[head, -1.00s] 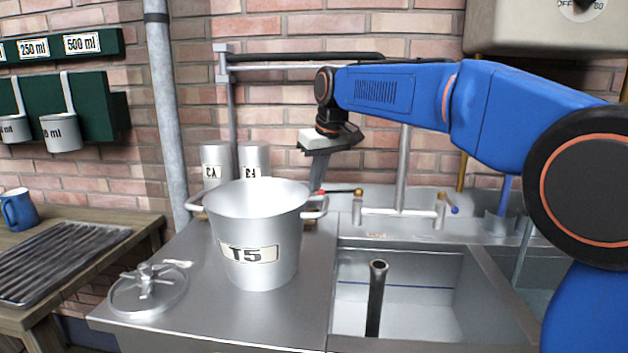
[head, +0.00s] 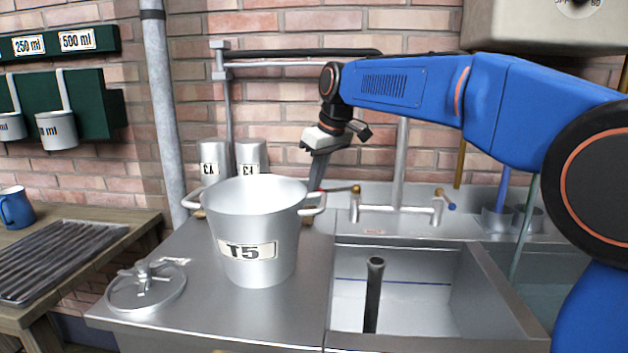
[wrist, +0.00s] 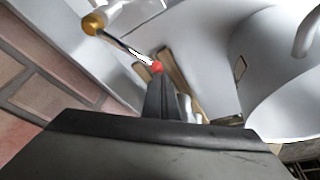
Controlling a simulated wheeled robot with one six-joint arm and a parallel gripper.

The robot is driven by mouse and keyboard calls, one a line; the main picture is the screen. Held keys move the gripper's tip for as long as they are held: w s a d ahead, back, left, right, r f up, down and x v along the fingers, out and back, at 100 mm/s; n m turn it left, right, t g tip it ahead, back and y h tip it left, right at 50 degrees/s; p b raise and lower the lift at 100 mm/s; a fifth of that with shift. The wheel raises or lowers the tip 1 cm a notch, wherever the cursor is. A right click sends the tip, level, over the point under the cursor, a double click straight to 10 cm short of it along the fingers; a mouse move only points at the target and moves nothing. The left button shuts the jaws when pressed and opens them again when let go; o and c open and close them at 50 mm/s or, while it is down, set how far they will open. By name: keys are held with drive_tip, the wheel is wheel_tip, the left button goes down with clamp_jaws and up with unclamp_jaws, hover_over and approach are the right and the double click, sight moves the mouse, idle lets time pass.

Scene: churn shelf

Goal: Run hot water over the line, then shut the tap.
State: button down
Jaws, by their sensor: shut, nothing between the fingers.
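The tap (head: 398,209) stands behind the sink. Its red-tipped lever (head: 340,189) points left and its blue-tipped lever (head: 446,199) is on the right. My gripper (head: 314,191) is shut and empty, with its fingers pointing down by the red tip. In the wrist view my fingertips (wrist: 160,82) are right by the red tip (wrist: 157,67); I cannot tell whether they touch. A blue line (head: 405,282) runs along the inside wall of the sink (head: 480,290). I see no running water.
A large pot marked T5 (head: 250,225) stands on the steel counter left of the sink, close to my gripper. A lid (head: 146,290) lies beside it. A dark upright pipe (head: 373,295) stands in the sink. Two canisters (head: 250,157) are behind the pot.

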drive_tip(key=s+d+n+g+y, duration=0.1)
drive_tip(key=s+d+n+g, duration=0.2)
drive_tip(key=s+d+n, duration=0.4)
drive_tip(key=shift+s+d+n, duration=0.3)
drive_tip(key=shift+d+n, duration=1.05)
drive_tip(key=shift+n, duration=0.25)
drive_tip(key=shift+a, duration=0.1)
